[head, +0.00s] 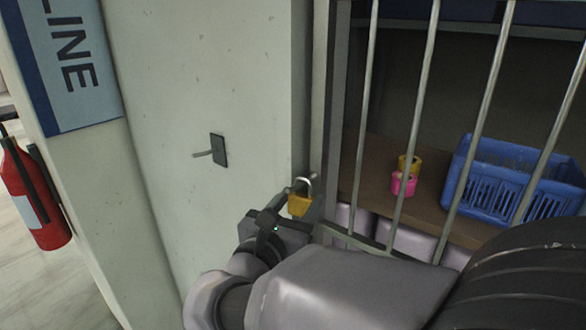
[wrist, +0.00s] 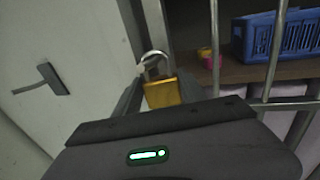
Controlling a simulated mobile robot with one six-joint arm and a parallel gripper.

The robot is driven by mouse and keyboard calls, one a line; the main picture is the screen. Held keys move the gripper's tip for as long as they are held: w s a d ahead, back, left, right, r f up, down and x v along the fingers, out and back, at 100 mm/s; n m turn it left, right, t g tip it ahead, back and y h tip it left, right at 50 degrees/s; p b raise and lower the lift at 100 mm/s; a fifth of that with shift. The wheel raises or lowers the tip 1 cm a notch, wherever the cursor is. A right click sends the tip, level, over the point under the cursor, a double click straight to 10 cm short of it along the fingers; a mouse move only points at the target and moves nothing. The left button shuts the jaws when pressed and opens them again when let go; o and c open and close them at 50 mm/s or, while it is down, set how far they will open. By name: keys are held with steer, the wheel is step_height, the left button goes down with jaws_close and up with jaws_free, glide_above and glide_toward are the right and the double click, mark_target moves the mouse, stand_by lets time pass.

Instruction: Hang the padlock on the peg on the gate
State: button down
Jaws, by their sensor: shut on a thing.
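The padlock (head: 299,205) has a brass-yellow body and a silver shackle that points up. My gripper (head: 300,196) is shut on it and holds it upright beside the gate's left frame post. In the wrist view the padlock (wrist: 161,94) sits between my two fingers (wrist: 160,90). The barred gate (head: 364,110) stands to the right. A small pale peg tip (head: 314,176) shows at the gate frame, close to the shackle in the head view. I cannot tell whether the shackle is around it or only near it.
Another peg on a dark plate (head: 219,150) sticks out of the pale wall to the left. Behind the bars, a shelf (head: 375,180) holds a blue basket (head: 530,180) and yellow and pink rolls (head: 404,183). A red fire extinguisher (head: 32,195) hangs at far left.

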stand_by(0.3)
steer(key=c, duration=0.6)
jaws_free()
steer(key=p+v, duration=0.4)
steer(key=v, duration=1.3)
steer(key=s+d+f+m+g+h+b, duration=0.1)
steer(key=d+f+m+g+h, duration=0.15)
steer(key=d+m+g, duration=0.35)
steer(key=s+d+f+m+g+h+b, duration=0.1)
steer(key=d+f+m+g, duration=0.2)
steer(key=d, duration=0.6)
steer(key=s+d+f+m+g+y+b, duration=0.2)
steer(key=s+d+f+m+g+y, duration=0.35)
steer(key=s+f+m, duration=0.6)
steer(key=w+a+r+m+t+y, duration=0.1)
steer(key=r+m+y, duration=0.1)
steer(key=m, duration=0.3)
steer(key=w+a+r+m+t+y, duration=0.1)
steer(key=w+a+m+y, duration=0.1)
steer(key=m, duration=0.3)
steer(key=w+a+r+m+t+y+b, duration=0.1)
steer(key=a+r+m+y, duration=0.1)
steer(key=m, duration=0.3)
steer(key=shift+w+a+r+t+y, duration=0.1)
steer(key=shift+w+r+t+y, duration=0.3)
steer(key=shift+y, duration=0.1)
